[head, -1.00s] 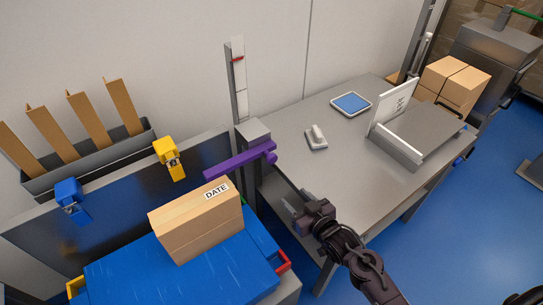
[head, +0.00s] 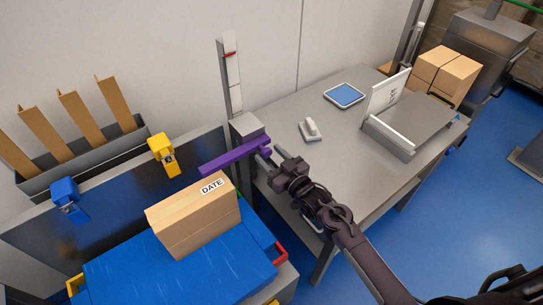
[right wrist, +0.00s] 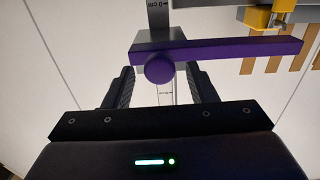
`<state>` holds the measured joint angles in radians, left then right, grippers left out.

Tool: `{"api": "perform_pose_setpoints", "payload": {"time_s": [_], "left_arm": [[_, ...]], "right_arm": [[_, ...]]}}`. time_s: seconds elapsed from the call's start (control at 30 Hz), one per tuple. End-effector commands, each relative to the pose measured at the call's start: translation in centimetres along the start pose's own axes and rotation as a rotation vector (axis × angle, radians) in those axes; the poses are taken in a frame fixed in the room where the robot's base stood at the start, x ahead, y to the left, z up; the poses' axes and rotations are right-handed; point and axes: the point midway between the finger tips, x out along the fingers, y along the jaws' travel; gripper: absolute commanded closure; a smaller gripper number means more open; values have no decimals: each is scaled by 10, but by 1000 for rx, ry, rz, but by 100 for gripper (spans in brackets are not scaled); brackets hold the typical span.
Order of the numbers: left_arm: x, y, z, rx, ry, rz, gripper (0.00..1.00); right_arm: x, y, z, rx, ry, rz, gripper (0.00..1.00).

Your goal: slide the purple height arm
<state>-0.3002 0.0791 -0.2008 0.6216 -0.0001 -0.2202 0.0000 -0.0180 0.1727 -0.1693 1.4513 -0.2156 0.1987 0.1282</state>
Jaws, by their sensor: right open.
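The purple height arm (head: 232,158) sticks out to the left from a grey block (head: 246,126) on an upright scale post (head: 231,80), above the cardboard box. My right gripper (head: 268,158) is open at the arm's right end, by its round knob. In the right wrist view the purple bar (right wrist: 230,49) runs across the top, and its round knob (right wrist: 159,68) shows between the two open fingers (right wrist: 160,88). I cannot tell whether the fingers touch the knob. My left gripper is not in view.
A cardboard box (head: 195,222) marked DATE sits on a blue surface (head: 180,268) below the bar. A yellow clamp (head: 163,155) and a blue clamp (head: 66,197) sit on the dark panel. The grey table (head: 290,115) holds a blue-topped pad (head: 344,95) and a small white device (head: 310,130).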

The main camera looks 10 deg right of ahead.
Motion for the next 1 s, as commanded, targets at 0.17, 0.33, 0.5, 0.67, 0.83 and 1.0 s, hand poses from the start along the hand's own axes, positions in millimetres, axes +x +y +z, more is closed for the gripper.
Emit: {"api": "perform_pose_setpoints", "payload": {"time_s": [0.17,0.33,0.5,0.67,0.83,1.0], "left_arm": [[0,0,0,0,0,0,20],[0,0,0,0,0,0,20],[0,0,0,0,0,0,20],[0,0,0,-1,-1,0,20],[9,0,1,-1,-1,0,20],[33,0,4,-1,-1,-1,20]], "right_arm": [[0,0,0,0,0,0,48],[0,0,0,0,0,0,71],[0,0,0,-1,0,0,93],[0,0,0,-1,0,0,100],[0,0,11,0,-1,0,100],[-1,0,43,0,-3,0,100]]}}
